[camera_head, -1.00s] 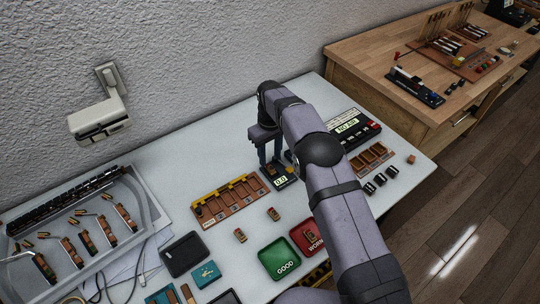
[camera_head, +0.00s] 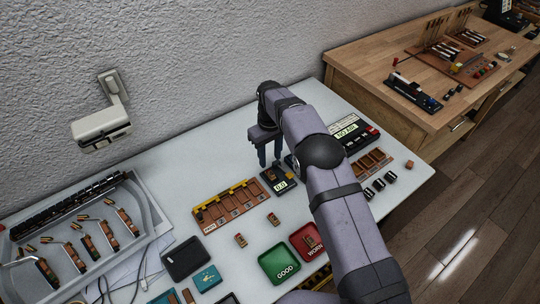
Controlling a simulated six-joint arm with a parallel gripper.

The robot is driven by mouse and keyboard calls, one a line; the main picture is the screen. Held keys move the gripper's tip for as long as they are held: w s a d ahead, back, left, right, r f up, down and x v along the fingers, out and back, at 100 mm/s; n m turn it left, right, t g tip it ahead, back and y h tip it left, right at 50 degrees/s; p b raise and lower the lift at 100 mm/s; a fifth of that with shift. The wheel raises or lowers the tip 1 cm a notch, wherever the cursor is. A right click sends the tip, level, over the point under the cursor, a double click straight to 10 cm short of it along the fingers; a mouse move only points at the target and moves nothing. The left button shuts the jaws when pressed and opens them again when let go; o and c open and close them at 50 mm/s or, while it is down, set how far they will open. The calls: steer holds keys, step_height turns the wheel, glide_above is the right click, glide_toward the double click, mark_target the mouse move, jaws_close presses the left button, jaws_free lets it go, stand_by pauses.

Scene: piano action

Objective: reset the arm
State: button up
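My arm rises from the lower right of the head view, and its end hangs down over the white table (camera_head: 215,170). My gripper (camera_head: 270,163) points downward just above and behind a small dark scale (camera_head: 279,180) whose display reads 0.0. Two finger shapes show with a narrow gap between them. No object shows between the fingers, though the fingertips are small and close to the scale.
A brown slotted tray (camera_head: 230,204) lies left of the scale. Green GOOD (camera_head: 279,264) and red WORN (camera_head: 307,241) trays sit in front; the red one holds a small part. Small parts (camera_head: 241,240) lie nearby. A display box (camera_head: 352,132) stands behind my arm.

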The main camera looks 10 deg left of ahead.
steer(key=shift+d+r, duration=0.35)
steer(key=shift+d, duration=0.05)
steer(key=s+d+r+m, duration=0.2)
steer(key=s+d+r, duration=0.3)
steer(key=d, duration=0.3)
steer(key=s+d+r+m, duration=0.3)
steer(key=s+d+r, duration=0.15)
steer(key=d, duration=0.35)
steer(key=s+d+m, duration=0.2)
steer(key=s+d, duration=0.2)
steer(key=s, duration=0.6)
steer(key=s+d+f+m, duration=0.1)
steer(key=s+d, duration=0.4)
steer(key=s, duration=0.5)
steer(key=shift+s+d+m, duration=0.2)
steer(key=shift+s+m, duration=0.15)
steer(key=shift+m, duration=0.15)
steer(key=shift+c, duration=0.7)
